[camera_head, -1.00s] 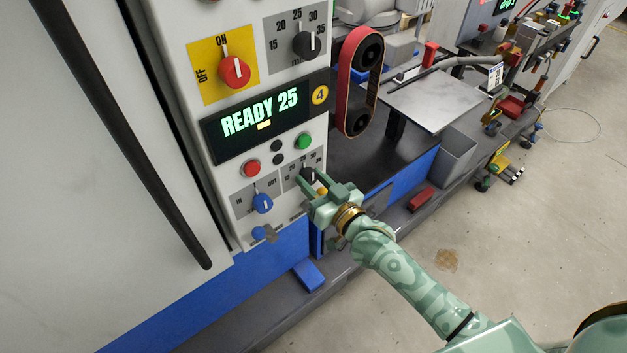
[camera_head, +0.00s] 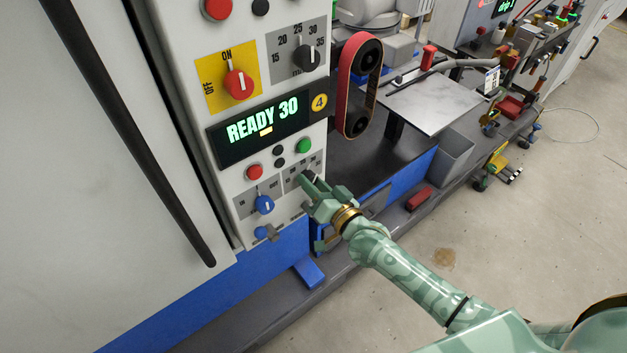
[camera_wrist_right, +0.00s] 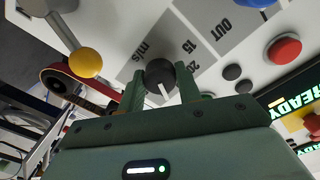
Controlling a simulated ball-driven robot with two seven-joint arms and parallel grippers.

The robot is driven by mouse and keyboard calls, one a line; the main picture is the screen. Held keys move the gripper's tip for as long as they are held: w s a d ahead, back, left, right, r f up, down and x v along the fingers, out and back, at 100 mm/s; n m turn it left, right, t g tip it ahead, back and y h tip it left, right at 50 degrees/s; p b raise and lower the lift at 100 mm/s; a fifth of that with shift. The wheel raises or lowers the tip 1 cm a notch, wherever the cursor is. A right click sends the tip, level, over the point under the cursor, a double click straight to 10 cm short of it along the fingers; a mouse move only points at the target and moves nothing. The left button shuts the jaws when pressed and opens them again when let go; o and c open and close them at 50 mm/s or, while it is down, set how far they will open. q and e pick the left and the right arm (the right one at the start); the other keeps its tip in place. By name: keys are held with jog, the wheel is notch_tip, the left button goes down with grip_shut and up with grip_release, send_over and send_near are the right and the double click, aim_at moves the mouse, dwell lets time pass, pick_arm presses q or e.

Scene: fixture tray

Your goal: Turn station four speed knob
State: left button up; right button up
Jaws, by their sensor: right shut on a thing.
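The black speed knob (camera_wrist_right: 160,76) sits on a grey scale marked 15, 20 and m/s in the right wrist view. Its white pointer line shows. My right gripper (camera_head: 312,187) is shut on this knob, with one finger on each side of it. In the head view the gripper covers the knob. The station four panel carries a round yellow 4 badge (camera_head: 319,102) and a display (camera_head: 262,129) reading READY 30. My left gripper is not in view.
Close by on the panel are a blue knob (camera_head: 264,205), a red button (camera_head: 255,172) and a green button (camera_head: 304,146). A yellow ball-ended part (camera_wrist_right: 86,62) is near the gripper. Another black knob (camera_head: 307,57) and a red switch (camera_head: 239,84) are higher up.

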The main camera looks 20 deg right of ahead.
jog(key=shift+m+p, duration=0.3)
jog(key=shift+m, duration=0.8)
jog(key=o, duration=1)
jog(key=shift+s, duration=0.1)
jog(key=p+v, duration=0.2)
jog(key=v, duration=1.4)
jog(key=shift+p, duration=0.3)
jog(key=shift+s, duration=0.1)
